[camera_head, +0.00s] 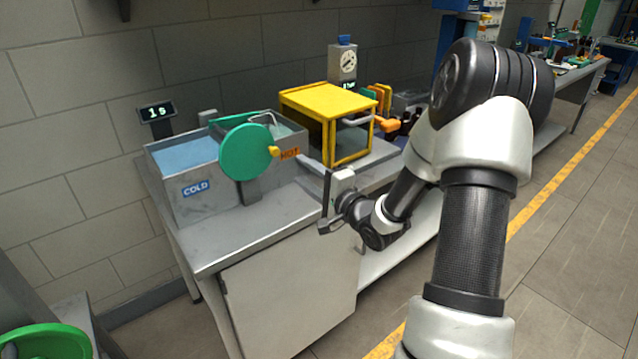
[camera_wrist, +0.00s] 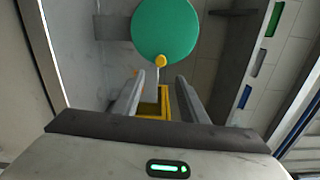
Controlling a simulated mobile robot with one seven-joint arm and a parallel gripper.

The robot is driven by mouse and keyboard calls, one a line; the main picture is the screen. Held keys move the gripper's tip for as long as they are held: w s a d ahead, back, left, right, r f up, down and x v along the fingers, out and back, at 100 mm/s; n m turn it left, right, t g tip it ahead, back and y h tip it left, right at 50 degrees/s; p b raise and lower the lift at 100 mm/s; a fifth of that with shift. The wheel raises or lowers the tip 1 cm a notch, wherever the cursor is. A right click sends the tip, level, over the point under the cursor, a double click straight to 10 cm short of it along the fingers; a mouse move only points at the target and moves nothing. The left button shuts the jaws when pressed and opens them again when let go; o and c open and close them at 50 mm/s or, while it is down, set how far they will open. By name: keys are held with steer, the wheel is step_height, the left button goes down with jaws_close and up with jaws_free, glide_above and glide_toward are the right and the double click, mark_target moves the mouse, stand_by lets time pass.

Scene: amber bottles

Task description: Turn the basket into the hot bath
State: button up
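The bath unit has a cold bath (camera_head: 190,152) with pale blue liquid on the left, labelled COLD. The hot bath (camera_head: 298,140), labelled HOT, is on the right, its inside mostly hidden. A green wheel (camera_head: 243,150) with a yellow knob (camera_head: 274,151) stands at the front between them; the knob is on the wheel's right side. A thin wire loop (camera_head: 266,117), perhaps part of the basket, shows behind the wheel. My gripper (camera_head: 328,205) is open and empty, right of and below the knob. In the wrist view the knob (camera_wrist: 160,60) appears just beyond the gap between the fingers (camera_wrist: 160,82).
A yellow-framed box (camera_head: 335,115) with a grey handle stands right of the baths, behind my gripper. A small display (camera_head: 157,112) reads 1 s. A dial device (camera_head: 343,62) stands at the back. The front bench top (camera_head: 245,235) is clear.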

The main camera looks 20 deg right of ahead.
steer(key=v, duration=0.6)
steer(key=shift+w, duration=0.15)
